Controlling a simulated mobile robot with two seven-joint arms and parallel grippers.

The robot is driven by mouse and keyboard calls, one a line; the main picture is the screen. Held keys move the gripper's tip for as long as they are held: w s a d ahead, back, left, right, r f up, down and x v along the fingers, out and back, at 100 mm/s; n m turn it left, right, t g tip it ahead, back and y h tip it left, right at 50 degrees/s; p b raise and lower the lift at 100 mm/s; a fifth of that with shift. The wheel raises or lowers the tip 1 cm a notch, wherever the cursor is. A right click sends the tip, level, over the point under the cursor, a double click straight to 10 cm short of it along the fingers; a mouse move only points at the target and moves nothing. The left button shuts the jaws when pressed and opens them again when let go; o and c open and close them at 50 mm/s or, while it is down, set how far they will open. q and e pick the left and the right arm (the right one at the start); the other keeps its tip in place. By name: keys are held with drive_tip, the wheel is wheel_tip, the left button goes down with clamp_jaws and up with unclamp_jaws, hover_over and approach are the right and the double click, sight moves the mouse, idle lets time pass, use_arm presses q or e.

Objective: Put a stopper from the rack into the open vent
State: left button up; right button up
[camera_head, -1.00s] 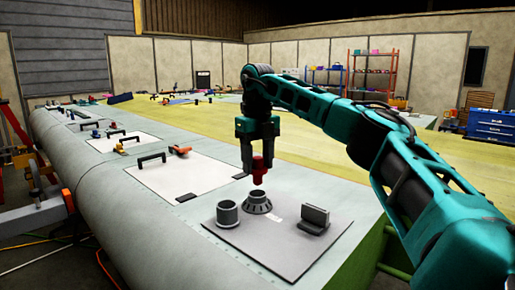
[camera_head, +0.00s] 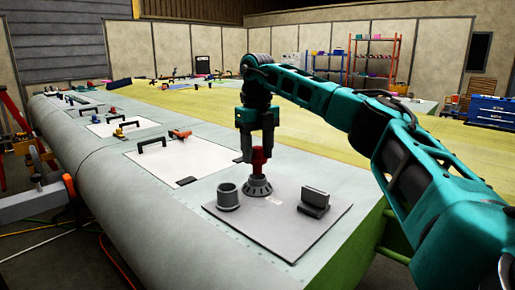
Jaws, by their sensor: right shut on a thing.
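A red stopper (camera_head: 259,157) is upright between the fingers of my right gripper (camera_head: 257,152), which is shut on it. The stopper stands directly over a dark, ribbed, flared vent (camera_head: 258,188) on the grey plate. Its lower end meets the vent's mouth in the picture; I cannot tell how far inside it is. A plain grey round collar (camera_head: 228,197) with an open top stands to the left of the vent. I cannot make out a stopper rack. My left gripper is not in view.
A dark grey block-like fitting (camera_head: 314,201) stands on the plate (camera_head: 285,235) to the right. Behind, a white panel (camera_head: 165,167) carries a black handle, with an orange tool (camera_head: 180,134) beside it. The plate's front part is bare.

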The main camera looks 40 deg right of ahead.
sight(257, 163)
drive_tip(key=shift+f, duration=0.3)
idle(0.4)
drive_tip(key=shift+f, duration=0.35)
drive_tip(key=shift+f, duration=1.15)
idle(0.3)
drive_tip(key=o, duration=1.1)
wheel_tip(257, 163, up, 13)
drive_tip(key=shift+f, duration=0.1)
idle(0.4)
